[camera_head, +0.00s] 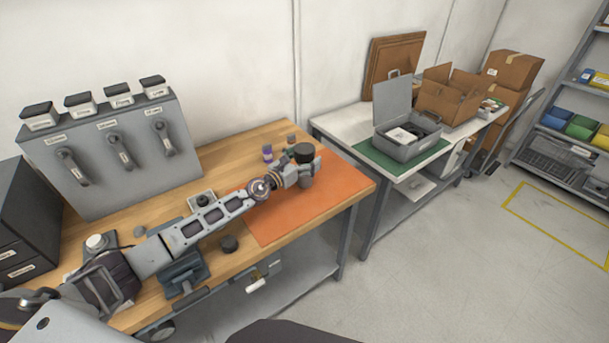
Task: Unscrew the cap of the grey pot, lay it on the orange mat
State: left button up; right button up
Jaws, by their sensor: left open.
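The grey pot (306,173) stands upright at the back part of the orange mat (335,192), partly hidden by my gripper. Its wide dark cap (303,152) is on top. My left arm reaches across the wooden bench from the lower left. My left gripper (297,172) is open, with its fingers at the pot's side just below the cap. Whether the fingers touch the pot cannot be told. My right gripper is not in view.
A purple bottle (267,153) and a small grey piece (291,139) stand behind the gripper. The front of the mat is clear. A grey switch panel (110,150) stands at the back left.

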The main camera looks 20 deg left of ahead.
aim_at(305, 147)
pick_arm(q)
jog(key=shift+c, duration=0.2)
jog(key=c, duration=1.9)
jog(key=shift+o, duration=0.2)
jog(key=shift+r, duration=0.25)
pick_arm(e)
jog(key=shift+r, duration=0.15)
pick_arm(q)
jog(key=shift+r+p, duration=0.65)
jog(key=shift+p, duration=0.1)
notch_tip(305, 147, up, 3)
jog(key=shift+f+p, duration=0.15)
jog(key=shift+p, duration=0.9)
jog(key=shift+r+p, duration=0.3)
jog(key=shift+r, duration=0.05)
jog(key=shift+r+p, duration=1.45)
jog(key=shift+r, duration=1)
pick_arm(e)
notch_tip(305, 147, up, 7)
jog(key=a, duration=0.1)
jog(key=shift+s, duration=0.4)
